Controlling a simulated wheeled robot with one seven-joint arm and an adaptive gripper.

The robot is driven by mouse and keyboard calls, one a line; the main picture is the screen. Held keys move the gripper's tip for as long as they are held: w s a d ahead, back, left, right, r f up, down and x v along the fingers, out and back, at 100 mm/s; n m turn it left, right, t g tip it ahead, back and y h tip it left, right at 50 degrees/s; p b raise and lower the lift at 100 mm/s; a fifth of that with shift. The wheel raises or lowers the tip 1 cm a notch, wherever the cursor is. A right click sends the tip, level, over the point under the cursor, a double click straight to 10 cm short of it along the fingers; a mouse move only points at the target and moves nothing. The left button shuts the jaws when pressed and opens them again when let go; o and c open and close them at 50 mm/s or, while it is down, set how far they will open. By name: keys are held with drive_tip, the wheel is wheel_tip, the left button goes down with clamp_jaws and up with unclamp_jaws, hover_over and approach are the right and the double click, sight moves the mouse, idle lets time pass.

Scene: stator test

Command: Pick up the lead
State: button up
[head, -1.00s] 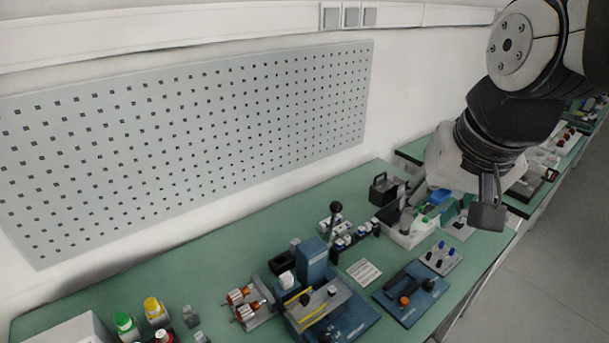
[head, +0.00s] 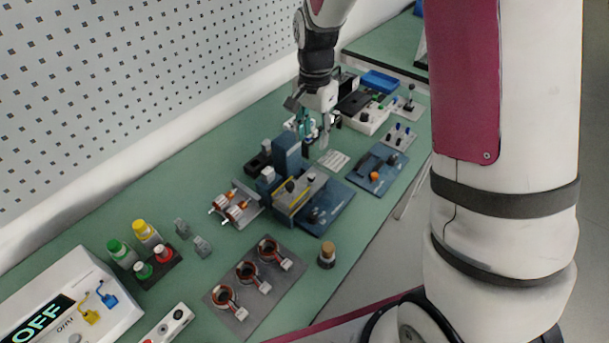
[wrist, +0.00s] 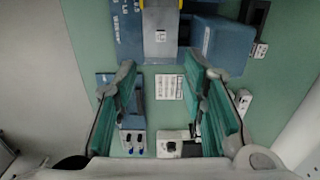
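I cannot pick out a lead for certain. In the head view, a yellow plug-like piece (head: 90,316) and a blue one (head: 107,297) lie on the white box (head: 60,295) that reads OFF; they may be lead ends. My gripper (head: 315,125) hangs over the bench behind the blue fixture (head: 288,155), far from that box. In the wrist view, my gripper (wrist: 162,78) has its two teal fingers wide apart with nothing between them. A white printed card (wrist: 168,86) shows below, through the gap.
A grey mat (head: 235,318) bears three copper-wound rings. Green and yellow-capped bottles (head: 147,232) stand left of a small metal-and-orange rig (head: 235,203). A blue plate (head: 362,180) and a knobbed panel (head: 398,137) lie right. Green bench (head: 100,215) is bare along the wall.

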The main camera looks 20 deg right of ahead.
sight(311, 175)
wheel_tip(311, 175, down, 14)
drive_tip(key=shift+a+r+p, duration=0.1)
drive_tip(key=shift+r+p, duration=0.1)
drive_tip(key=shift+p, duration=0.85)
clamp_jaws()
